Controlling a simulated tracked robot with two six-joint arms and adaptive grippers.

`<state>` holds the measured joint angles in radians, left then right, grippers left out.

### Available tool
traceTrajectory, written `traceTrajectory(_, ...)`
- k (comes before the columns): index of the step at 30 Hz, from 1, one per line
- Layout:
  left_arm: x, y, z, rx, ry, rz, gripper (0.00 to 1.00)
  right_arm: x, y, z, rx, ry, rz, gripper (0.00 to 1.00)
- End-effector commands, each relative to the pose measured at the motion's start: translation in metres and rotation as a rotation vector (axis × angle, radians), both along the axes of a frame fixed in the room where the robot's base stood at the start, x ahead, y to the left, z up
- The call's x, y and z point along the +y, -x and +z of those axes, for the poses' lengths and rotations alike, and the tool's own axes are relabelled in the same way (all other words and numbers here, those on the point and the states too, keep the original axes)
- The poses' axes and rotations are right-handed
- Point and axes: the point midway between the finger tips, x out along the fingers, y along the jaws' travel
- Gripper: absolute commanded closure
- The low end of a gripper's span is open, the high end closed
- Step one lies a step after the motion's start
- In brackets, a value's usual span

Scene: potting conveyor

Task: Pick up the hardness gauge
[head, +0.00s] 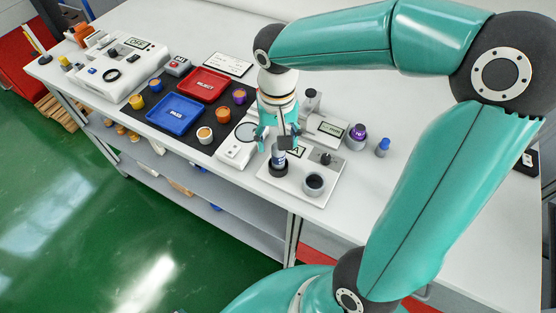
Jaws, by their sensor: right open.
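My right gripper (279,138) points down over a light stand (318,180) near the table's front edge. Its teal fingers are open around or just above a small grey-blue upright cylinder (278,157), which looks like the hardness gauge. The cylinder stands in a dark round holder on the stand. The gripper hides its upper part, and I cannot tell whether the fingers touch it. My left gripper is not in view.
A dark cup (314,183) sits on the stand's right side. A blue PASS tray (174,114) and a red REJECT tray (204,85) lie to the left among small pots. A purple-topped jar (357,136) stands right.

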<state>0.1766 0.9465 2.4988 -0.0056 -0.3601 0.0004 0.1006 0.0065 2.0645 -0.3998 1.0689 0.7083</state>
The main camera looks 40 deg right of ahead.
Motion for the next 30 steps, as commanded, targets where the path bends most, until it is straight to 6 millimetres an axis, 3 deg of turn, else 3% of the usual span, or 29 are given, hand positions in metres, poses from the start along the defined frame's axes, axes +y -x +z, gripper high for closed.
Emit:
traceTrajectory(9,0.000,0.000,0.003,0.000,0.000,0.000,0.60,0.001,0.005,-0.041,0.005,0.000,0.001,0.38)
traceTrajectory(18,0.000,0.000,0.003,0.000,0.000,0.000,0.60,0.001,0.004,-0.047,0.000,0.000,0.001,0.38)
traceTrajectory(30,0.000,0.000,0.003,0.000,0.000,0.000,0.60,0.001,0.004,-0.047,0.000,0.000,0.000,1.00)
